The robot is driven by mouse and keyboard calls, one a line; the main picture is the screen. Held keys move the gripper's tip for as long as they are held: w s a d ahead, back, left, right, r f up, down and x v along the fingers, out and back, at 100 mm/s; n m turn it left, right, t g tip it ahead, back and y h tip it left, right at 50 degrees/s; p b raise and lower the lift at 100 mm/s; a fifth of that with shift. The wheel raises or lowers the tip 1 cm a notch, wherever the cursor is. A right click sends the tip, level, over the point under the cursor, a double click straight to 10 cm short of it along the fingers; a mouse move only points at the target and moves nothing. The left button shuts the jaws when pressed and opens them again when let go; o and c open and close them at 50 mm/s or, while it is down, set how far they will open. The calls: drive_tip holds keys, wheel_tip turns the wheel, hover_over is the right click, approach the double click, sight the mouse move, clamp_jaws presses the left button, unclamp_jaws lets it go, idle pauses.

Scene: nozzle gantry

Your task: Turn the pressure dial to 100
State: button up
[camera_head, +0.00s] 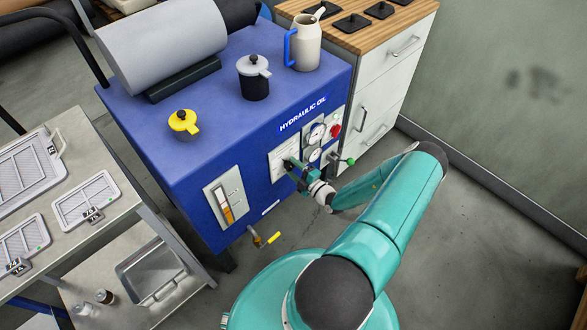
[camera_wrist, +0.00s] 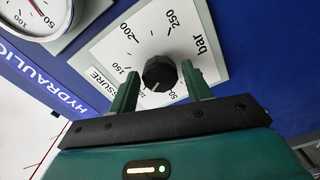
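The pressure dial is a black round knob (camera_wrist: 160,72) on a white plate (camera_wrist: 105,52) with a bar scale. In the wrist view 50, 150, 200 and 250 are legible. A pale mark seems to show on the knob's lower edge, but its exact reading cannot be told. My gripper (camera_wrist: 160,76) has one green finger on each side of the knob, with visible gaps, so it is open around the knob. In the head view my gripper (camera_head: 291,165) is at the white plate (camera_head: 279,158) on the blue hydraulic oil cabinet (camera_head: 160,160), hiding the knob.
Round gauges (camera_head: 317,133), a red button (camera_head: 335,131) and a green-tipped lever (camera_head: 346,160) are right of the dial. A level gauge (camera_head: 226,200) is to its left. A yellow-handled valve (camera_head: 267,239) juts out below. Floor at the right is clear.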

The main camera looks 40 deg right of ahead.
drive_tip(key=shift+o, duration=0.7)
drive_tip(key=shift+w, duration=0.1)
drive_tip(key=s, duration=1.4)
drive_tip(key=shift+d, duration=0.15)
drive_tip(key=shift+w, duration=0.1)
